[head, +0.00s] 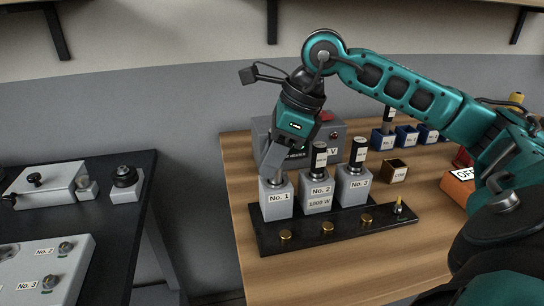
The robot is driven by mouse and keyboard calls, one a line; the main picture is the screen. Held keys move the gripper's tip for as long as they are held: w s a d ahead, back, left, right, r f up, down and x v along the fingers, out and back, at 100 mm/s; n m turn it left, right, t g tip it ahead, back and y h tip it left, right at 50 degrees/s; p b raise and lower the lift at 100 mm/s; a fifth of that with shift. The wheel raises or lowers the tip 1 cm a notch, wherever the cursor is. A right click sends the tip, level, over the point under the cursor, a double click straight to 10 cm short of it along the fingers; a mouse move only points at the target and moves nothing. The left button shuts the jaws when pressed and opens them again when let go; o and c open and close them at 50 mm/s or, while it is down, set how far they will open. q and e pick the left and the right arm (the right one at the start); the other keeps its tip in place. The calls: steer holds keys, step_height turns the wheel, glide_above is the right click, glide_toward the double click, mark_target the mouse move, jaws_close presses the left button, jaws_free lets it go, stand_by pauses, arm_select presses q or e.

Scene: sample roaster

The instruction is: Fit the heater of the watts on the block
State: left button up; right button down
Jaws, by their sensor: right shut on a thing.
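Three grey blocks stand in a row on a black base (340,232): No. 1 (278,204), No. 2 (317,203) and No. 3 (354,189). Block No. 2 carries a card reading 1000 W. Black-topped heaters with white labels stand upright at block No. 2 (320,156) and block No. 3 (358,152); their label text is too small to read. My right gripper (273,180) points down at the top of block No. 1, shut on a heater that its fingers mostly hide. I cannot tell how deep that heater sits. My left gripper is out of view.
A grey box with a red switch (327,115) stands behind the blocks. Blue numbered holders (406,136) are at the back right, a brown open box (394,171) nearer. An orange OFF sign (459,186) lies right. A dark table (128,215) is left, across a gap.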

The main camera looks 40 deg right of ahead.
steer(key=shift+r+p, duration=1.7)
steer(key=shift+r, duration=0.4)
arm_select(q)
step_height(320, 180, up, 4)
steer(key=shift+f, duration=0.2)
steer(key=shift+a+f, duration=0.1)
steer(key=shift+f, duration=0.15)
arm_select(e)
steer(key=shift+f, duration=0.15)
steer(key=shift+f+b, duration=2.95)
steer(key=shift+f, duration=0.1)
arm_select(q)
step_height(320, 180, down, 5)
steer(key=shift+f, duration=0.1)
arm_select(e)
steer(key=shift+r, duration=0.1)
